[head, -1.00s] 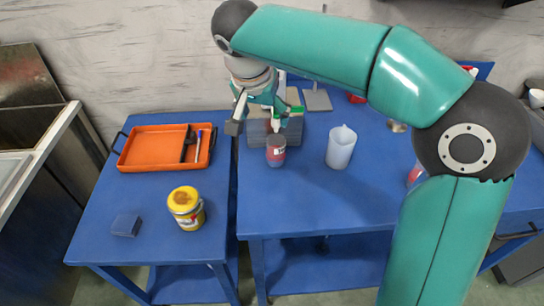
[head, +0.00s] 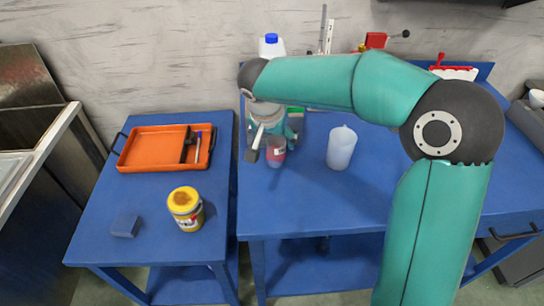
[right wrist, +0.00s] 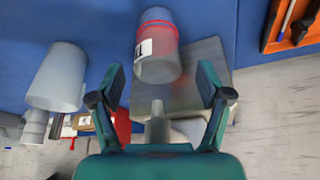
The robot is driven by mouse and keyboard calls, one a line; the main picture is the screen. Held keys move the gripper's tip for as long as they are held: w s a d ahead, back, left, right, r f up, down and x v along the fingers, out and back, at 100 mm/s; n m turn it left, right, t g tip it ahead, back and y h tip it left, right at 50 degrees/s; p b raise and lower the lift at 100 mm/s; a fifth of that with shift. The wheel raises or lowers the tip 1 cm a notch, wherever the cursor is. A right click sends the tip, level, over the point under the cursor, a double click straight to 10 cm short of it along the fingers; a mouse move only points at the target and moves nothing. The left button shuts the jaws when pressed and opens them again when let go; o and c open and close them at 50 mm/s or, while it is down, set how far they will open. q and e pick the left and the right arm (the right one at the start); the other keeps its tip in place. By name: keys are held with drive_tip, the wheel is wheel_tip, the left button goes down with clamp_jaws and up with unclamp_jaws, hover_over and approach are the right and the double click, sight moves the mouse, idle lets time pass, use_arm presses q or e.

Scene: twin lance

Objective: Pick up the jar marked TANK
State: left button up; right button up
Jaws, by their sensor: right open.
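A clear jar with a red band (head: 277,158) and a white label stands on the right-hand blue table, near its left edge. In the right wrist view the jar (right wrist: 158,62) shows ahead, between the finger lines; only a letter like T can be read on its label. My right gripper (head: 268,140) is open beside the jar and covers part of it in the head view. In the right wrist view its two fingers (right wrist: 160,85) are spread wide with nothing held between them. My left gripper is in no view.
A translucent pitcher (head: 341,149) stands right of the jar. A yellow tub (head: 185,209), a blue block (head: 126,225) and an orange tray (head: 150,148) are on the left table. A blue-capped jug (head: 271,45) stands behind my right arm. The right table's front is clear.

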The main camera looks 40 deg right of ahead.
drive_tip(key=c, duration=1.5)
clamp_jaws()
drive_tip(key=shift+r, duration=0.2)
